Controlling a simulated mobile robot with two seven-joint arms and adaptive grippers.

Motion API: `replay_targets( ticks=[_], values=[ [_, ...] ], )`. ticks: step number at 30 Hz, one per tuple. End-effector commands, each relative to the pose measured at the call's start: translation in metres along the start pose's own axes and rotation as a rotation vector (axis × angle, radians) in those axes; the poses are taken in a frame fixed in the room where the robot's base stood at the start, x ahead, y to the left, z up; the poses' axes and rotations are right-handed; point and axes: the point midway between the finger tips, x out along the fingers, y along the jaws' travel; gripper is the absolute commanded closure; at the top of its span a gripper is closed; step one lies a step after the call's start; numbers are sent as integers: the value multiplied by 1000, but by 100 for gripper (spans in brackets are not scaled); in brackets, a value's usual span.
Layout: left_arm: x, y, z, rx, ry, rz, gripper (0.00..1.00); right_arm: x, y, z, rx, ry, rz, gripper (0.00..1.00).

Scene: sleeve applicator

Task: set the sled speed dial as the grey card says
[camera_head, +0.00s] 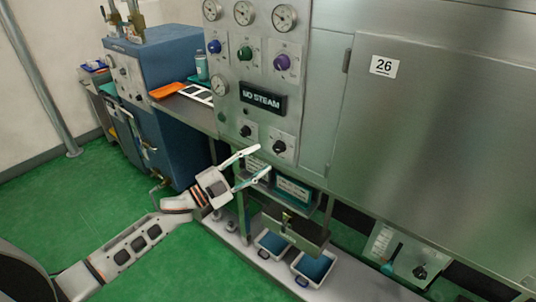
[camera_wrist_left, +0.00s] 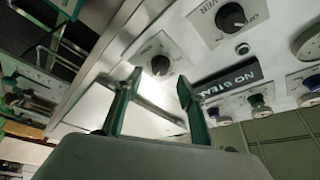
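My left gripper (camera_head: 262,161) is open and empty in front of the steel panel, its fingertips just below two black dials, the left dial (camera_head: 246,131) and the right dial (camera_head: 280,146). In the left wrist view, the open gripper (camera_wrist_left: 158,82) has a small black dial (camera_wrist_left: 160,65) beyond and between its fingertips, with a visible gap. A larger black dial (camera_wrist_left: 231,16) is above it there. Another black dial (camera_head: 420,271) sits on a low plate at the lower right. The dial labels are too small to read, so I cannot tell which is sled speed. I cannot identify the grey card. My right gripper is out of view.
A "NO STEAM" sign (camera_head: 263,98), coloured knobs and gauges (camera_head: 284,17) are above the dials. Teal-labelled boxes (camera_head: 292,188) are below the gripper, and blue-lined trays (camera_head: 314,267) are lower still. A steel door (camera_head: 440,120) fills the right. Green floor is clear at left.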

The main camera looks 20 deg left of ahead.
Motion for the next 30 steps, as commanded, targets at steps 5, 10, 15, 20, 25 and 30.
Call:
replay_targets(
  ticks=[5,10,15,20,25,30],
  values=[
    [-37,1,0,-2,-2,2,60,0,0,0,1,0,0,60],
    [-59,1,0,-1,0,1,60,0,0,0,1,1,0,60],
    [-68,0,0,0,0,0,60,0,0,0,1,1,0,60],
    [-68,0,0,0,1,0,60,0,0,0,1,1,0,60],
    [-68,0,0,0,1,0,60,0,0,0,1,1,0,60],
    [-68,1,0,-3,-1,-1,60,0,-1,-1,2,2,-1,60]
  ],
)
